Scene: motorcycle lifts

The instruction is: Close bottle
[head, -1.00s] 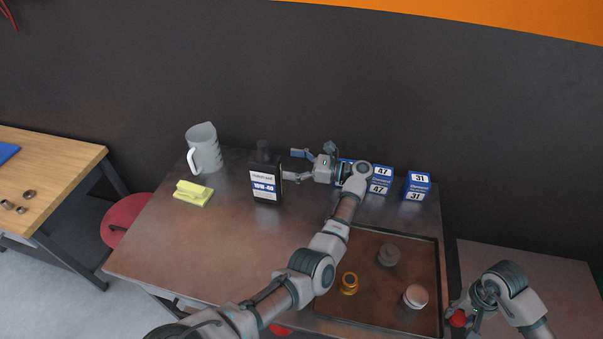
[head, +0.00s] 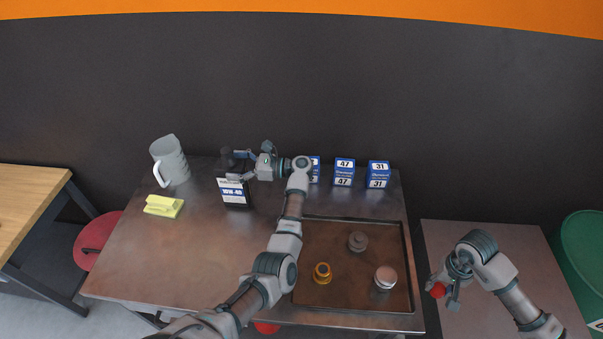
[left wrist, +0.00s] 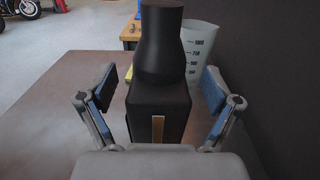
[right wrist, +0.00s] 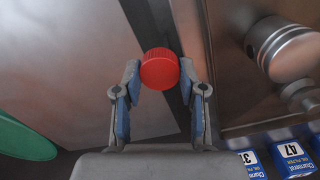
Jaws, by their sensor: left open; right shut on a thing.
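A black oil bottle (head: 234,192) with a white and blue label stands upright on the metal table. My left gripper (head: 244,160) is open beside it. In the left wrist view the black bottle (left wrist: 160,100) stands between the open fingers, with the fingers apart from its sides. My right gripper (head: 444,292) is shut on a red cap (head: 437,290), off the right edge of the table. In the right wrist view the red ribbed cap (right wrist: 160,69) sits between the fingertips.
A dark tray (head: 330,300) holds an amber ring-like part (head: 322,272), a grey part (head: 357,241) and a silver piston (head: 385,278). Blue boxes (head: 344,172) line the back. A measuring jug (head: 170,160) and a yellow item (head: 163,206) stand left of the bottle.

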